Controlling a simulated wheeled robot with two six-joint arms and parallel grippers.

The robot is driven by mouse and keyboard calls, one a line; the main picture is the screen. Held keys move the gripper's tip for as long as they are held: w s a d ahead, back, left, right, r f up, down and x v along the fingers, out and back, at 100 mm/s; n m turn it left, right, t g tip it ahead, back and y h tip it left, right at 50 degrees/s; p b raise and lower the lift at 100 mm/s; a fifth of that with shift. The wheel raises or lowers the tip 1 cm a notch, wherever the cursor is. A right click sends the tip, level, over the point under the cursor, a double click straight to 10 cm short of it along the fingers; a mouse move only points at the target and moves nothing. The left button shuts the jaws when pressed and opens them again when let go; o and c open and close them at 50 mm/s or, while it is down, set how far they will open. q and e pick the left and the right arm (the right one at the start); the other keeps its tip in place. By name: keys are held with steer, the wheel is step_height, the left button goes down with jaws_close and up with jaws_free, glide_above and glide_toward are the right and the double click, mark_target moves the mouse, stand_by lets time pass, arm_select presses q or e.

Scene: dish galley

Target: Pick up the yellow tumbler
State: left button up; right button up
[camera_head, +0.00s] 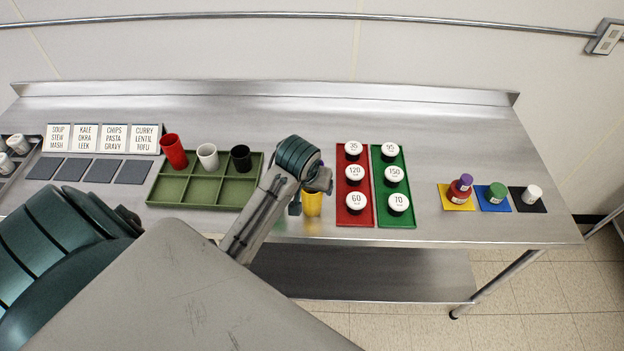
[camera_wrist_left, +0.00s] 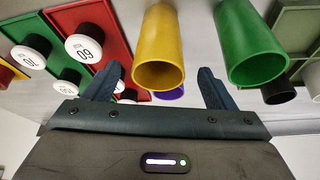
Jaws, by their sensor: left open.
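The yellow tumbler (camera_head: 312,204) stands upright near the front edge of the steel counter, its upper part covered by my left gripper in the head view. In the left wrist view, the yellow tumbler (camera_wrist_left: 160,45) appears in the gap between the two fingers, with room on both sides. My left gripper (camera_head: 308,192) is open and empty at the tumbler; it also shows in the left wrist view (camera_wrist_left: 160,82). Whether the fingertips reach past the tumbler's rim is unclear. My right gripper is out of view.
A green tumbler (camera_wrist_left: 248,45) stands close beside the yellow one, hidden by my arm in the head view. A green compartment tray (camera_head: 182,205) holds red, white and black tumblers. Red (camera_head: 352,217) and green (camera_head: 397,219) mats with lidded jars lie to the right.

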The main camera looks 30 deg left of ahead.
mark_target(314, 192)
arm_select(q)
steer(key=x, duration=0.1)
steer(key=p+x, duration=0.1)
steer(key=x, duration=0.1)
steer(key=shift+w+p, duration=0.3)
steer(key=shift+w, duration=0.05)
steer(key=shift+w+f, duration=0.15)
steer(key=shift+f, duration=0.3)
steer(key=c, duration=1.1)
